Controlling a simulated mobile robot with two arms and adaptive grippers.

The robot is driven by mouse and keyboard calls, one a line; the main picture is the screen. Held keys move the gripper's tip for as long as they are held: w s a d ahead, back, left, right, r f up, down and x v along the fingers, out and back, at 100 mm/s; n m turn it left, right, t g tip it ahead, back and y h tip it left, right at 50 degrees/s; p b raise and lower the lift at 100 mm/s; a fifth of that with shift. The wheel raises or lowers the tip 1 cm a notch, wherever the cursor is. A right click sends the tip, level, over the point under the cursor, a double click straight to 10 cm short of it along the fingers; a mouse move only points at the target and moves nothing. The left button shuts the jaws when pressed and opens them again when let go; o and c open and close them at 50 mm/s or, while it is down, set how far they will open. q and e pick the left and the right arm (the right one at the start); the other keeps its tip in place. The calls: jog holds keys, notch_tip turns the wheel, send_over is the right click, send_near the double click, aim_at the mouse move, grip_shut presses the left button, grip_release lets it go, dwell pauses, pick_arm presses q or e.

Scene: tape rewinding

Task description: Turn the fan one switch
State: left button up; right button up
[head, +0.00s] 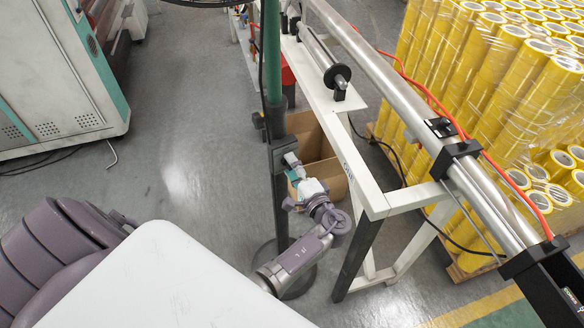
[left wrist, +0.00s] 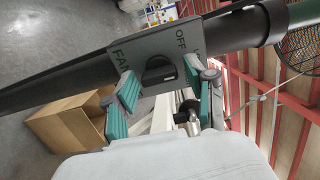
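The fan switch shows in the left wrist view as a grey plate (left wrist: 152,46) lettered "FAN" and "OFF", with a black rotary knob (left wrist: 158,70) on it. The plate is fixed to a dark pole, which also shows in the head view (head: 271,75). My left gripper (head: 292,170) is beside the pole at the switch. In the left wrist view its teal-padded fingers (left wrist: 160,82) are spread, one on each side of the knob. I see gaps between knob and pads, and nothing is held. In the head view the knob is hidden. My right gripper is not in view.
A white-framed machine (head: 360,165) with a long metal roller stands right of the pole. An open cardboard box (head: 318,145) sits behind the gripper. Yellow tape rolls (head: 490,85) are stacked at the right. The grey floor at left is mostly clear. Part of the fan cage (left wrist: 299,50) shows.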

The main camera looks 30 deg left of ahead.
pick_arm(q)
jog(key=v, duration=0.7)
jog(key=shift+s+d, duration=0.1)
jog(key=shift+d, duration=0.2)
dwell(0.4)
jog(key=s+f+m+g+h+b, duration=0.15)
jog(key=s+f+h, duration=0.35)
jog(key=f, duration=1)
jog(key=s+f+m+g+h, duration=0.2)
jog(key=s+f+h, duration=0.35)
jog(key=f, duration=0.95)
jog(key=s+f+n+g+h, duration=0.1)
jog(key=s+f, duration=0.4)
jog(key=s, duration=0.5)
jog(key=s+d+f+n+g+h+b, duration=0.1)
jog(key=s+f+n+g+h, duration=0.1)
jog(key=s+f, duration=0.4)
jog(key=s+f+n+g+h, duration=0.1)
jog(key=s+f, duration=0.4)
jog(key=s, duration=0.9)
jog(key=shift+s+d+f+n+h, duration=0.1)
jog(key=shift+d+f+n+h, duration=0.2)
jog(key=shift+n, duration=0.35)
jog(key=shift+d+r+n+h, duration=0.1)
jog(key=shift+n+h, duration=0.25)
jog(key=shift+n, duration=0.25)
